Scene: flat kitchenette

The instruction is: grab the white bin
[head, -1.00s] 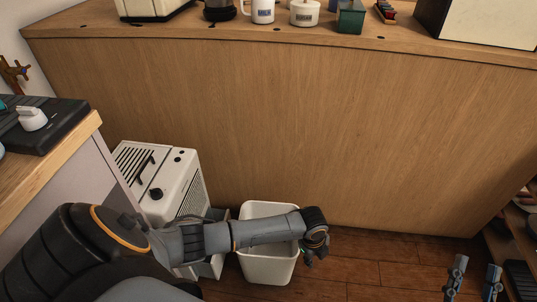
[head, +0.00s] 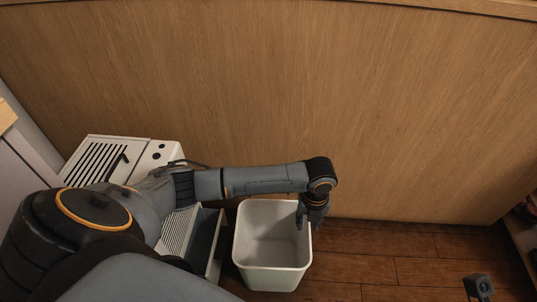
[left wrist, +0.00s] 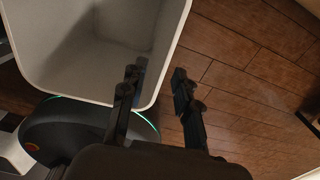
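The white bin (head: 245,250) stands on the floor, empty and open at the top. My left gripper (head: 310,222) points down at the bin's right rim. In the left wrist view the left gripper (left wrist: 158,78) is open, with one finger over the inside of the bin (left wrist: 50,45) and the other over the floor outside. The bin's rim runs between the fingers; I cannot tell whether either touches it. A small part of my right gripper (head: 478,288) shows at the bottom right; its fingers are not clear.
A wooden panel (head: 300,100) rises behind the bin. A white slotted appliance (head: 120,155) and a grey box (head: 208,240) stand to its left. Wooden floor (head: 390,260) is free to the right.

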